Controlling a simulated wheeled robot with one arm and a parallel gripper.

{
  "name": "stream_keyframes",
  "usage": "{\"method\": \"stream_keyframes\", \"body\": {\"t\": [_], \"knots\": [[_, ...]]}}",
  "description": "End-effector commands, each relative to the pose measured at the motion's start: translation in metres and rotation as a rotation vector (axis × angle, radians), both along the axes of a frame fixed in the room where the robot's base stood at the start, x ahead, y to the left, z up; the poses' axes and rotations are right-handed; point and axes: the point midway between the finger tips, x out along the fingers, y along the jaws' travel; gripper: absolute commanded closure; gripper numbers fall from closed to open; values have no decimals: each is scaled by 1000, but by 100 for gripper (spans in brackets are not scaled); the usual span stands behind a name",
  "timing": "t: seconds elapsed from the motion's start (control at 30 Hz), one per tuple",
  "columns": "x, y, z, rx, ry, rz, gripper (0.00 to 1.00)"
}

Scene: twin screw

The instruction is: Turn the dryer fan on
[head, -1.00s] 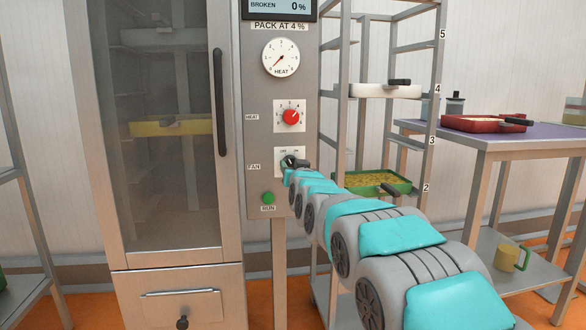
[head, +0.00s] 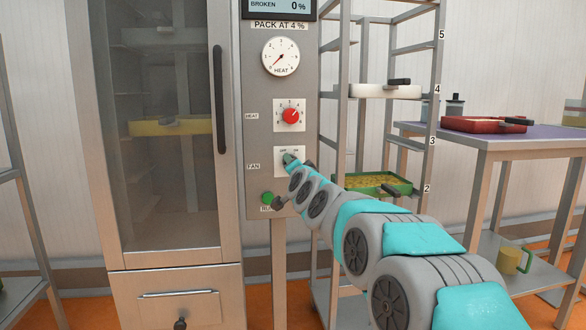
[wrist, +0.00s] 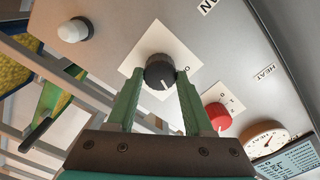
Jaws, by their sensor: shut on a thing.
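In the head view my gripper (head: 289,159) covers the knob. The dryer cabinet (head: 230,215) stands left of the panel with its glass door closed.
A red heat knob (head: 290,116) and a heat gauge (head: 281,57) are above the fan plate. A tray rack (head: 342,130) and a table (head: 480,145) stand to the right.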

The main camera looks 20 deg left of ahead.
Motion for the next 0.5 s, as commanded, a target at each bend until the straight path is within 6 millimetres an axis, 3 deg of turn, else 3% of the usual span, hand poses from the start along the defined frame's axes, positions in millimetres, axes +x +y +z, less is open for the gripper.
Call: {"method": "stream_keyframes", "body": {"t": [0.5], "knots": [[0, 0, -2, 150, 94, 1, 100]]}}
